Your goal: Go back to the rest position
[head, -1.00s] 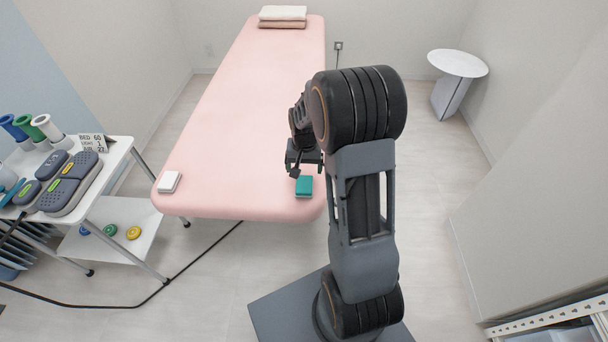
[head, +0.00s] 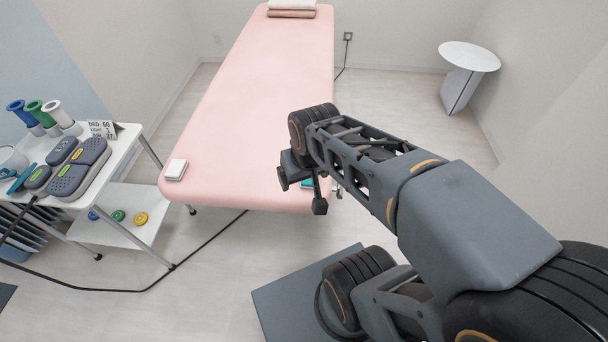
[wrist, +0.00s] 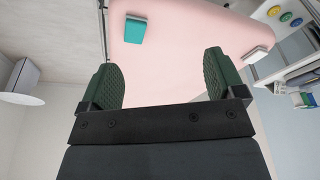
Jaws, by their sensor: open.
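My gripper (head: 303,193) is in the head view over the near right end of the pink treatment bed (head: 255,110). In the wrist view my gripper (wrist: 163,80) is open, its two green ribbed fingers apart with nothing between them. A teal block (wrist: 135,30) lies on the bed near its edge, beyond the fingertips and apart from them. In the head view the teal block (head: 307,184) is mostly hidden behind my gripper.
A white block (head: 176,169) lies on the bed's near left corner. A white cart (head: 128,150) with remotes and coloured tubes stands at left. A round white side table (head: 469,56) stands at the back right. A black cable (head: 200,245) crosses the floor.

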